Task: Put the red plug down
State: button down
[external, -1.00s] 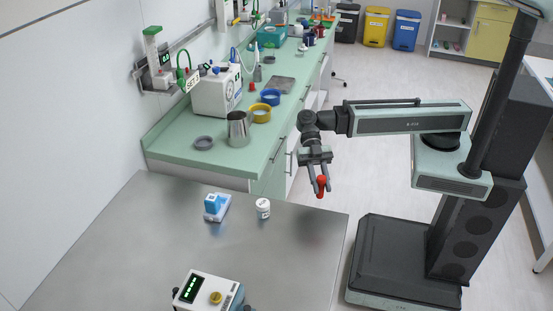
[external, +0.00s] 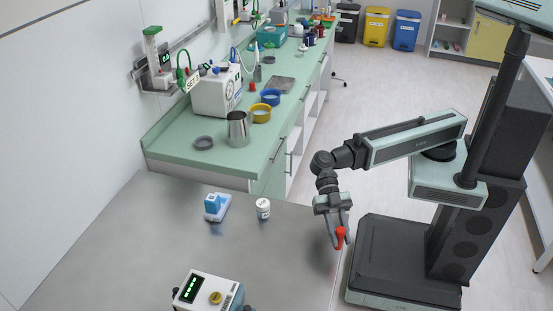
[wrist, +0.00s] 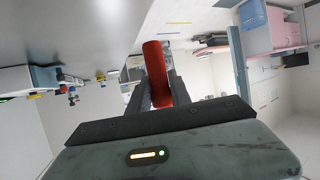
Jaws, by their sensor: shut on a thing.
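The red plug (external: 340,236) is held between the fingertips of my gripper (external: 341,240). In the external view it hangs at the right edge of the steel table (external: 130,235); I cannot tell its exact height. In the wrist view the red plug (wrist: 156,72) stands out between the two dark fingers of my gripper (wrist: 158,88). The fingers hide part of its sides.
On the steel table are a white bottle (external: 263,208), a blue and white item (external: 216,206) and a device with a green display (external: 208,291). The table's middle is clear. A green counter (external: 190,160) with a metal jug (external: 238,130) stands behind.

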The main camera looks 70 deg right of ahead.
jog(key=w+a, duration=0.3)
jog(key=a, duration=0.1)
jog(key=w+a+f+b, duration=0.1)
jog(key=w+a, duration=0.1)
jog(key=a, duration=0.2)
jog(key=w+a, duration=0.3)
jog(key=a, duration=0.2)
jog(key=shift+w+f, duration=0.2)
jog(key=shift+w, duration=0.1)
notch_tip(320, 180, down, 4)
jog(key=b, duration=0.4)
jog(key=shift+w+a, duration=0.15)
jog(key=shift+r, duration=0.25)
jog(key=shift+f, duration=0.15)
jog(key=c, duration=1.2)
grip_release()
